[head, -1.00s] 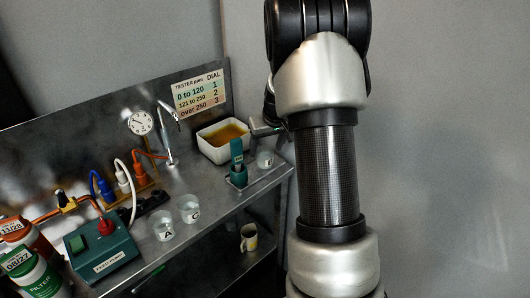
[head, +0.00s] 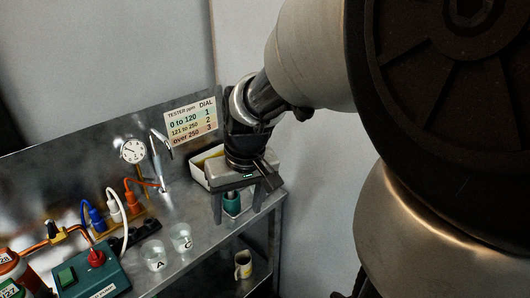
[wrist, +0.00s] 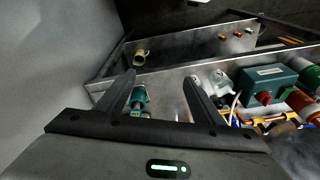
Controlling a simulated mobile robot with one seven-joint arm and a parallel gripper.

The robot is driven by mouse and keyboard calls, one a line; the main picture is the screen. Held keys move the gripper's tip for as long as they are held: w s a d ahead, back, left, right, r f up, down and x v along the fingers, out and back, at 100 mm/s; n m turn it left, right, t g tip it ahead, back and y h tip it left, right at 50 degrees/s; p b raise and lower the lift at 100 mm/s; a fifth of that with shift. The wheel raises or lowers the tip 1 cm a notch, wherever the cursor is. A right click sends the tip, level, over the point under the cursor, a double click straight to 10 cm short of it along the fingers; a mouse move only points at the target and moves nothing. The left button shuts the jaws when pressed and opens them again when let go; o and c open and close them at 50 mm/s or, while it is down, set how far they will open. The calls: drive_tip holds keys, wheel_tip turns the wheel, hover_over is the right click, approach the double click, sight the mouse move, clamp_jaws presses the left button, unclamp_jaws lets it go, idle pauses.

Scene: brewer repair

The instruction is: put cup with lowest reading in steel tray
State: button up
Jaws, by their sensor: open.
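My gripper (head: 237,212) is open, with its fingers pointing down over the right end of the steel bench (head: 205,240). Between its fingers, and below, is the green tester (head: 232,204); in the wrist view the tester (wrist: 139,97) shows beside the left finger. Clear cup A (head: 154,257) and clear cup C (head: 181,238) stand together left of the gripper on the bench. In the wrist view the clear cups (wrist: 219,80) lie right of the right finger. The third cup is hidden behind my gripper in the head view. No reading is legible. I cannot clearly identify the steel tray.
A dial chart (head: 191,124) hangs on the back panel. A white basin (head: 197,173) is partly hidden behind my gripper. A tap (head: 161,158), gauge (head: 133,150), plugs and green power box (head: 90,275) crowd the left. A mug (head: 243,264) stands on the lower shelf.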

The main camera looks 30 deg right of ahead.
drive_tip(key=s+a+r+t, duration=0.3)
drive_tip(key=s+r, duration=0.6)
drive_tip(key=s, duration=0.1)
wheel_tip(320, 180, up, 10)
drive_tip(key=p, duration=1)
drive_tip(key=shift+a+p, duration=0.15)
drive_tip(key=shift+p, duration=0.2)
